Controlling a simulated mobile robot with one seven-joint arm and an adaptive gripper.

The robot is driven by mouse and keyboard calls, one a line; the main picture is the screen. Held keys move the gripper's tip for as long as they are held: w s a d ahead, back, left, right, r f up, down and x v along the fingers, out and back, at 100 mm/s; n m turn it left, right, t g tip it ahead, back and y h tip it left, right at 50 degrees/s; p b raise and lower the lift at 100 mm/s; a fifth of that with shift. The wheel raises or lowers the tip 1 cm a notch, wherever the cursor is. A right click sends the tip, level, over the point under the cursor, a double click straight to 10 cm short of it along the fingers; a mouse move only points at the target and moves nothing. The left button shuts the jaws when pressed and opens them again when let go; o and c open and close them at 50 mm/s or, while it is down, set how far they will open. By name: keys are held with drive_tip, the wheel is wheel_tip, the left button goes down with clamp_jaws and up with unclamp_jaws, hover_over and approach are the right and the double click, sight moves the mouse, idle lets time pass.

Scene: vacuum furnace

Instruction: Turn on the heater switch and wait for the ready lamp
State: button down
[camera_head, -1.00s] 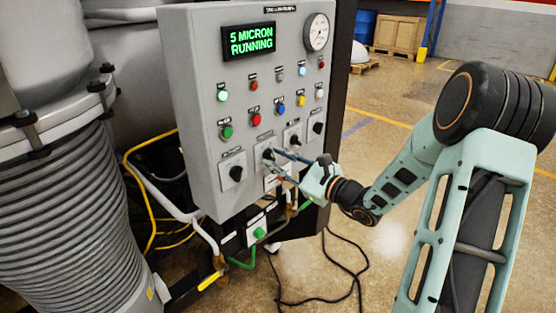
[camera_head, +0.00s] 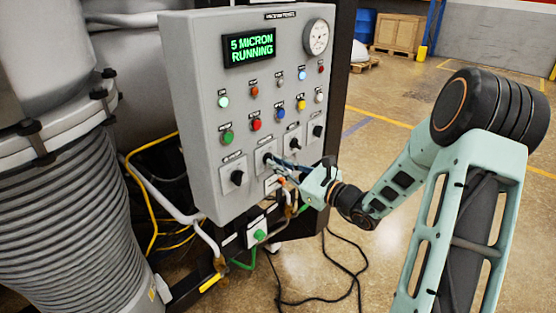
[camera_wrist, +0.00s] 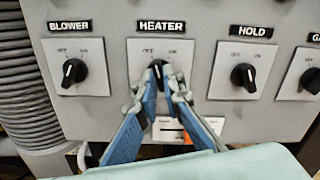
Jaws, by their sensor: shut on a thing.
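The heater switch is a black rotary knob (camera_wrist: 157,65) on a white plate labelled HEATER, with OFF at left and ON at right. My gripper (camera_wrist: 159,82) is shut on this knob, and the fingertips hide much of it. Its pointer direction is hard to tell. In the head view, my gripper (camera_head: 277,164) reaches the heater knob (camera_head: 267,157) from the lower right. The lamps are in a row above the buttons. The leftmost lamp (camera_head: 223,102) glows pale green, and an orange-brown lamp (camera_head: 254,91) beside it looks dim. The lamp labels are too small to read.
The blower knob (camera_wrist: 74,72) and hold knob (camera_wrist: 243,76) flank the heater. The display (camera_head: 250,46) reads "5 MICRON RUNNING". A dial gauge (camera_head: 316,36) is at top right. Hoses and valves hang below the panel. A black cable (camera_head: 345,268) lies on the floor.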

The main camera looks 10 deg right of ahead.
drive_tip(key=shift+m+p, duration=3.7)
drive_tip(key=shift+m, duration=0.9)
drive_tip(key=c, duration=2.1)
unclamp_jaws()
drive_tip(key=v, duration=1.2)
